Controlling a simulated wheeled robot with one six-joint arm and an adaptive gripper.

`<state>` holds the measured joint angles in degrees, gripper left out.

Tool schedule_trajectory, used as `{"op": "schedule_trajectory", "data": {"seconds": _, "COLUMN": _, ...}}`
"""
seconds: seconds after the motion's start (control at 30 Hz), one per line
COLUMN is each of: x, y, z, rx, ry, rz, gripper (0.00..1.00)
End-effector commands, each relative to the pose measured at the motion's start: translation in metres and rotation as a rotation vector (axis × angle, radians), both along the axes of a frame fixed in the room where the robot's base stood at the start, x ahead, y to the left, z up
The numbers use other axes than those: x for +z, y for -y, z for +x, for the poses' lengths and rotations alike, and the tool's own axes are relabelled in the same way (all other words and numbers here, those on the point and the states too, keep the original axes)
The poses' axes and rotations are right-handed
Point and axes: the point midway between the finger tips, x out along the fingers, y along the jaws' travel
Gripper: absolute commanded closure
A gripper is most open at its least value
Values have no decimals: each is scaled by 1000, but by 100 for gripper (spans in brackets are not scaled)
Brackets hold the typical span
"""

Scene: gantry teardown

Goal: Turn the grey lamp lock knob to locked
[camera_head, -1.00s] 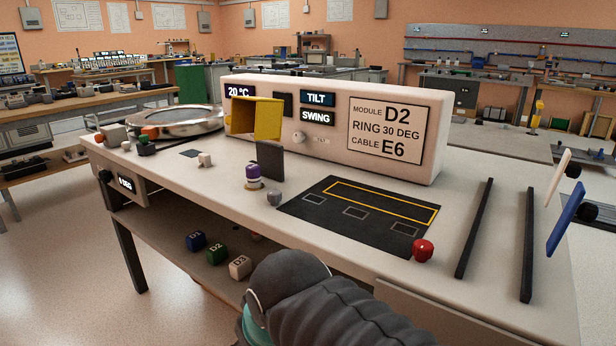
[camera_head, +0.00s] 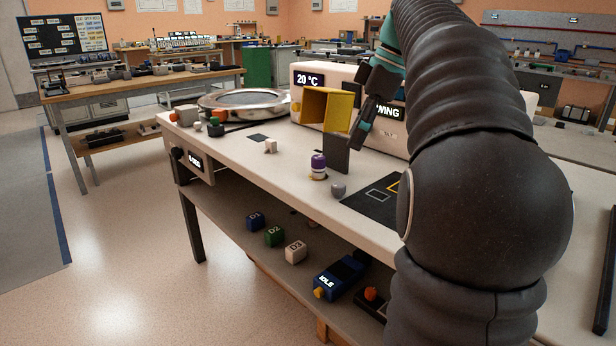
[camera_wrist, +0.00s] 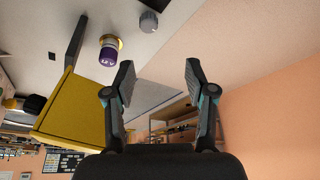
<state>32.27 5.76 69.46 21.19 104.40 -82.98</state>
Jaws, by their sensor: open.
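A small grey knob (camera_head: 338,189) stands on the bench top, beside the dark mat and near a purple-capped cylinder (camera_head: 318,165). I take it for the lamp lock knob; no lock marking is readable. In the wrist view the grey knob (camera_wrist: 148,22) is at the top, beyond the fingertips, with the purple cylinder (camera_wrist: 108,52) to its left. My gripper (camera_head: 362,128) is above the bench, in front of the white console. In the wrist view my gripper (camera_wrist: 160,75) is open and empty, its two fingers wide apart, touching nothing.
A yellow open box (camera_head: 326,108) and an upright dark plate (camera_head: 336,153) stand close to my gripper. The white console (camera_head: 308,68) is behind, partly hidden by my arm. A round metal dish (camera_head: 205,107) is at the far left. Blocks and a blue device (camera_head: 340,275) are on the lower shelf.

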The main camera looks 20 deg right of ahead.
Motion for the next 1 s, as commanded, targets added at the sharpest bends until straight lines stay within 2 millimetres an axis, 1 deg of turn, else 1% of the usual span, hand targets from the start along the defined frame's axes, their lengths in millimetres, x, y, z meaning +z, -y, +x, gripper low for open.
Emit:
{"op": "schedule_trajectory", "data": {"seconds": 0.03, "x": 4, "y": 12, "z": 3, "rx": 32, "ry": 7, "rz": 6, "gripper": 45}}
{"op": "schedule_trajectory", "data": {"seconds": 0.13, "x": 10, "y": 24, "z": 6, "rx": 99, "ry": 22, "rz": 16, "gripper": 45}}
{"op": "schedule_trajectory", "data": {"seconds": 0.23, "x": 13, "y": 31, "z": 7, "rx": 136, "ry": 30, "rz": 20, "gripper": 45}}
{"op": "schedule_trajectory", "data": {"seconds": 0.37, "x": 11, "y": 31, "z": 8, "rx": 153, "ry": 34, "rz": 23, "gripper": 45}}
{"op": "schedule_trajectory", "data": {"seconds": 0.57, "x": -10, "y": 23, "z": 10, "rx": 154, "ry": 33, "rz": 24, "gripper": 45}}
{"op": "schedule_trajectory", "data": {"seconds": 1.0, "x": -82, "y": -4, "z": 23, "rx": 153, "ry": 33, "rz": 23, "gripper": 45}}
